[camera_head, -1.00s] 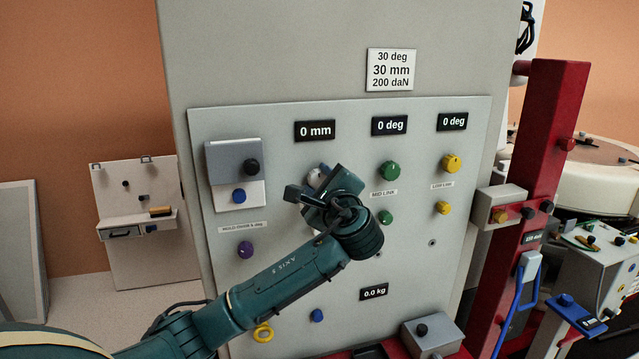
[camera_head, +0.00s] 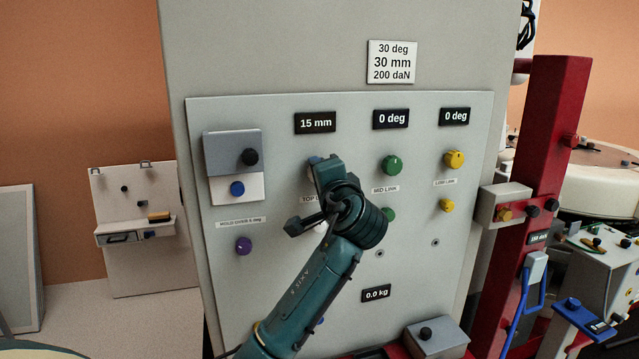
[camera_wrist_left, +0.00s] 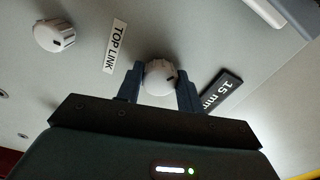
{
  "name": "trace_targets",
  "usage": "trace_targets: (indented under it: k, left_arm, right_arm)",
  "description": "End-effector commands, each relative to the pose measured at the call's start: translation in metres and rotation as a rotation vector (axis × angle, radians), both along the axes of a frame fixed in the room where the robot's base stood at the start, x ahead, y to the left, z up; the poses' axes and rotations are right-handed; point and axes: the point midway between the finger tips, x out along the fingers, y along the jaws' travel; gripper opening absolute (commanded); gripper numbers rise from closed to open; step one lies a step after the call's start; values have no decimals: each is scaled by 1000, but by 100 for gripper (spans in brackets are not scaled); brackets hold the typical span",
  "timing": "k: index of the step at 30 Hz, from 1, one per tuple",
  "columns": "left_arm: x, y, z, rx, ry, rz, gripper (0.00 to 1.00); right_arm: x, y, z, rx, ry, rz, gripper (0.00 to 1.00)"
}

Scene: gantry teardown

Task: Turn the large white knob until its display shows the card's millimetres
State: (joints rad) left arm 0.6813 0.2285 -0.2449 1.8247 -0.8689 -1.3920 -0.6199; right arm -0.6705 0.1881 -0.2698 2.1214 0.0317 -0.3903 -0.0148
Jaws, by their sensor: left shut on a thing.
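The white card (camera_head: 392,62) reads 30 deg, 30 mm and 200 daN. The display (camera_head: 315,122) above the TOP LINK label reads 15 mm; it also shows in the left wrist view (camera_wrist_left: 221,92). The large white knob (camera_wrist_left: 160,73) sits between that label and the display. My left gripper (camera_wrist_left: 160,84) is shut on this knob, with one finger on each side. In the head view my own wrist hides the knob. A second white knob (camera_wrist_left: 54,35) is on the other side of the label. My right gripper is in neither view.
Green knobs (camera_head: 392,165) and yellow knobs (camera_head: 454,159) stand to the right, under displays reading 0 deg. A red post (camera_head: 552,140) stands right of the panel.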

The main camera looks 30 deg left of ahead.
Motion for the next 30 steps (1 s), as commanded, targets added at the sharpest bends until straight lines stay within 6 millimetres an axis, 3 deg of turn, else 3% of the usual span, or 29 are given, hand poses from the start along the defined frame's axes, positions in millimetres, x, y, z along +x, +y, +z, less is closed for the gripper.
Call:
trace_targets:
  k: [30]
  left_arm:
    - [2, -2, -5, -595, -690, -2, 14]
  right_arm:
    - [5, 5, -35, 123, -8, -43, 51]
